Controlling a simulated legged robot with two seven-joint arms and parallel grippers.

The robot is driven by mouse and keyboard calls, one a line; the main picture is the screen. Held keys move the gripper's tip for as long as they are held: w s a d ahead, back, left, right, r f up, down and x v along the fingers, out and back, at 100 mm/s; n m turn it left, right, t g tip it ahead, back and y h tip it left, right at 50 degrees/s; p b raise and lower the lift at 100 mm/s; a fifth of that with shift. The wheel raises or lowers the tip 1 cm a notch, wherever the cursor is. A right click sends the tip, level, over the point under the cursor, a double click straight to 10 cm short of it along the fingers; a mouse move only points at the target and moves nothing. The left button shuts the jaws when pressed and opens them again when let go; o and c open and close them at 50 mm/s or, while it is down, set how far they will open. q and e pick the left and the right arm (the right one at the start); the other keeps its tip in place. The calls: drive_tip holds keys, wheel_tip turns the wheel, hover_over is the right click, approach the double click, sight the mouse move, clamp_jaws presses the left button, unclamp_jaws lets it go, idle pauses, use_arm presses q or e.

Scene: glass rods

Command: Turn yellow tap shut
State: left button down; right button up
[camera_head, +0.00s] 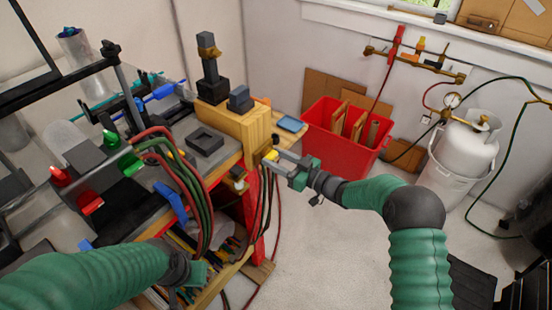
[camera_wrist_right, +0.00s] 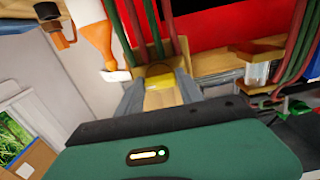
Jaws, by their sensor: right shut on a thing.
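The yellow tap (camera_head: 270,155) is at the bench's right edge, small and partly hidden by my gripper in the head view. In the right wrist view its yellow handle (camera_wrist_right: 159,83) lies between my fingers. My right gripper (camera_head: 276,157) is shut on it, reaching in from the right; its fingers also show in the wrist view (camera_wrist_right: 158,88). How far the tap is turned I cannot tell. My left gripper (camera_head: 190,278) is low at the left, in front of the bench; its fingers are too unclear to tell open from shut.
Red and green hoses (camera_head: 190,190) hang down the bench front, close to both grippers. Red and green taps (camera_head: 62,176) are at the left. A red bin (camera_head: 335,150) stands behind my right forearm, and a white gas cylinder (camera_head: 465,150) is at the right. The floor between is clear.

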drive_tip(key=o, duration=1)
drive_tip(key=shift+f, duration=0.1)
drive_tip(key=shift+c, duration=0.2)
drive_tip(key=o, duration=0.4)
drive_tip(key=shift+w, duration=0.1)
drive_tip(key=shift+c, duration=0.2)
drive_tip(key=v, duration=1.7)
drive_tip(key=shift+w, duration=0.1)
